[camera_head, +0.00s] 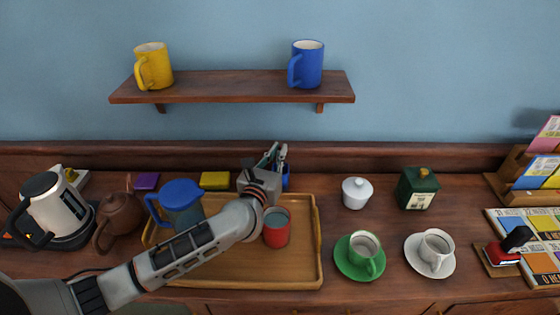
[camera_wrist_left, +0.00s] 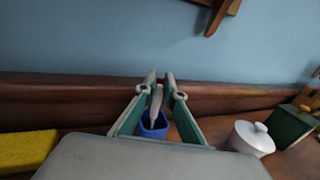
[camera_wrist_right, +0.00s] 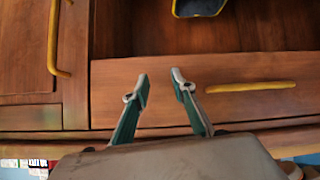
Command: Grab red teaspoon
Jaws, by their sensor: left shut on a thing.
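My left gripper (camera_head: 277,153) reaches over the wooden tray to a small blue holder (camera_head: 286,178) by the back wall. In the left wrist view its fingertips (camera_wrist_left: 160,76) are close together on a slim pale utensil (camera_wrist_left: 156,102) that stands in the blue holder (camera_wrist_left: 153,126). The utensil's lower end is hidden in the holder, and I cannot tell whether it is a spoon. No red teaspoon can be made out in any view. My right gripper (camera_wrist_right: 160,78) is open and empty in front of the wooden drawers.
The tray (camera_head: 318,250) holds a red cup (camera_head: 277,238) and a blue-lidded pitcher (camera_head: 180,193). A kettle (camera_head: 52,203) and brown teapot (camera_head: 121,214) stand left. A white sugar bowl (camera_head: 356,194), green box (camera_head: 418,188) and two cups on saucers stand right. A shelf (camera_head: 230,88) hangs above.

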